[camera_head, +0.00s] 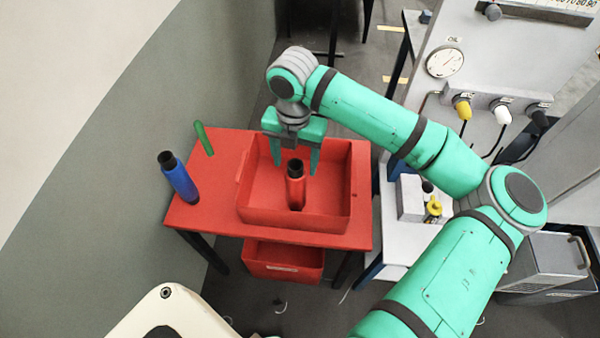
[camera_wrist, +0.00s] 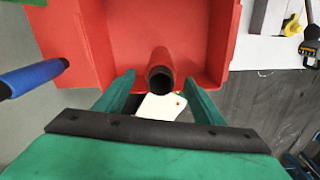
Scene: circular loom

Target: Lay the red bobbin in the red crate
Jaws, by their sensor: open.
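The red bobbin (camera_head: 296,190) has a dark top end and stands roughly upright inside the red crate (camera_head: 292,219) on the red table. Its dark hollow end also shows in the wrist view (camera_wrist: 160,79). My gripper (camera_head: 295,167) is open, over the crate, with one finger on each side of the bobbin's upper end. In the wrist view my gripper's fingers (camera_wrist: 160,84) flank the bobbin, with visible gaps. Whether the bobbin's base touches the crate floor cannot be told for certain.
A blue bobbin (camera_head: 181,181) stands on the red table (camera_head: 215,205) left of the crate, with a green rod-like thing (camera_head: 204,138) behind it. Another red bin (camera_head: 284,262) sits below the table. A grey panel with a gauge (camera_head: 445,62) stands at the right.

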